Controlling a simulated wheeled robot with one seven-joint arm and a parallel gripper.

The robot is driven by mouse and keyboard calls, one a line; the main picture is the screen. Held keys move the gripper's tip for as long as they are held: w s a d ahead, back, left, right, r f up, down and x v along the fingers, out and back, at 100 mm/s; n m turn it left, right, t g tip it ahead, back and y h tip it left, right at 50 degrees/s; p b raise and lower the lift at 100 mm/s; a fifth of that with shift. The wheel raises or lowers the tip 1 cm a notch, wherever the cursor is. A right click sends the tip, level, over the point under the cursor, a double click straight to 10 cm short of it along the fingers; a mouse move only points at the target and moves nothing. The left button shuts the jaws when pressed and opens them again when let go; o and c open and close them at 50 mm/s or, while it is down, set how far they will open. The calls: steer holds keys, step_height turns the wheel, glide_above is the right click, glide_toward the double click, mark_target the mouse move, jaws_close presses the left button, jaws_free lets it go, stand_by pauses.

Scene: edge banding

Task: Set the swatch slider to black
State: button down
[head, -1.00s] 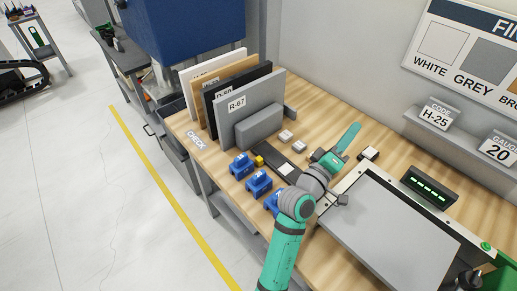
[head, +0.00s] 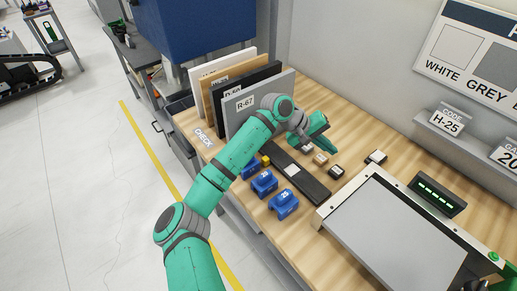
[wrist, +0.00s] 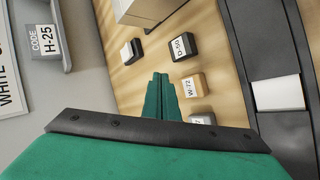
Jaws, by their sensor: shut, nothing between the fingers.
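The swatch slider appears to be a long dark rail (head: 312,186) lying on the bench, with a white tile (head: 292,169) partway along it. In the wrist view the rail (wrist: 272,45) runs down the right side, with the white tile (wrist: 279,93) on it. My gripper (head: 331,147) is above the bench on the wall side of the rail, apart from the white tile. In the wrist view its green fingers (wrist: 161,95) are together and empty. They point beside small labelled blocks: a black D-50 block (wrist: 183,47) and a tan W-72 block (wrist: 194,86).
Upright panels (head: 262,98) stand at the bench's left end, close to my arm. A separate small block (head: 376,156) sits near the wall. A grey-topped machine (head: 395,235) fills the right.

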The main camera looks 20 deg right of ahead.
steer(key=w+a+n+y, duration=0.1)
steer(key=w+a, duration=0.1)
steer(key=a, duration=0.1)
steer(key=w+a+n+y, duration=0.1)
steer(key=w+a, duration=0.1)
steer(key=a, duration=0.2)
steer(key=w+a+r+n+y, duration=0.1)
steer(key=w+a, duration=0.2)
steer(key=shift+a+y, duration=0.15)
steer(key=shift+y, duration=0.25)
steer(key=w+a+r+n+y, duration=0.2)
steer(key=a+r, duration=0.1)
steer(key=a, duration=0.3)
steer(key=w+a+r+n+y, duration=0.2)
steer(key=a+r, duration=0.1)
steer(key=a, duration=0.3)
